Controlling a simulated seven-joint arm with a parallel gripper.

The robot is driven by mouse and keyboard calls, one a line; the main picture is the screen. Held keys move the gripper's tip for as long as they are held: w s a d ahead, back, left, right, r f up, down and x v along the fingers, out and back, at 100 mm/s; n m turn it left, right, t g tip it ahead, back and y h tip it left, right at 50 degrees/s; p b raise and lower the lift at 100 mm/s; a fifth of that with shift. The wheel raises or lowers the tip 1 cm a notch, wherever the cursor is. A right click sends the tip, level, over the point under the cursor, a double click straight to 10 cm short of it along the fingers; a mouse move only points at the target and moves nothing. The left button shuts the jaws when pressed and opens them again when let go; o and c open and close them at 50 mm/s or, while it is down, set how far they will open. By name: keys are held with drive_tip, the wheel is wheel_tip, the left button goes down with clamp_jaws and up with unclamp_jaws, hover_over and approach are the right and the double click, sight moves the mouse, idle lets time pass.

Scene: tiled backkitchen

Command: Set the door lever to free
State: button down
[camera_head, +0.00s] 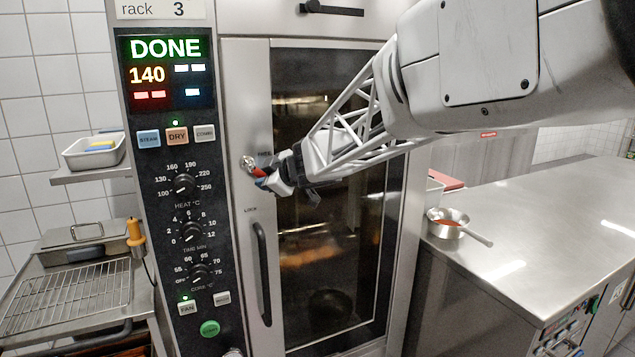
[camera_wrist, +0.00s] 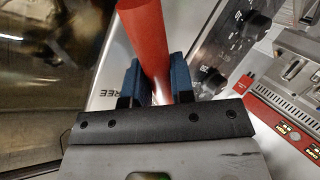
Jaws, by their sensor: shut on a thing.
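The door lever (camera_head: 259,172) has a red grip and a metal pivot, and sits on the oven's steel front frame, left of the glass door. It slants down to the right from its pivot, just below the FREE label; the LOCK label is lower down. My gripper (camera_head: 272,179) is at the lever and hides part of it. In the wrist view the red lever (camera_wrist: 146,35) runs between the two blue fingers of my gripper (camera_wrist: 158,84), which is shut on it. The wrist view shows part of the FREE label beside the fingers.
The oven door (camera_head: 325,245) looks closed, with a vertical black handle (camera_head: 262,272) below the lever. The control panel (camera_head: 178,190) at left reads DONE and 140. A steel counter (camera_head: 530,215) with a small pan (camera_head: 447,222) stands right. A wire rack (camera_head: 70,295) is at lower left.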

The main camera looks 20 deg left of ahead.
drive_tip(key=shift+w+d+r+n+t+h, duration=0.2)
drive_tip(key=shift+r+n+t+h, duration=0.15)
drive_tip(key=shift+n+h, duration=0.25)
drive_tip(key=shift+w+d+r+n+t+h, duration=0.15)
drive_tip(key=shift+r+n+t+h, duration=0.2)
drive_tip(key=shift+n+h, duration=0.2)
drive_tip(key=shift+w+d+r+n+t+h, duration=0.1)
drive_tip(key=shift+w+r+n+t+h, duration=0.05)
drive_tip(key=shift+r+n+t+h, duration=0.7)
drive_tip(key=shift+r+n, duration=0.15)
drive_tip(key=shift+n, duration=0.25)
drive_tip(key=shift+h, duration=0.3)
drive_tip(key=c, duration=1)
unclamp_jaws()
drive_tip(key=shift+f+m+g+y, duration=0.35)
drive_tip(key=shift+f+m+y, duration=0.15)
drive_tip(key=shift+y, duration=0.1)
drive_tip(key=shift+f+m, duration=0.25)
drive_tip(key=shift+m, duration=0.05)
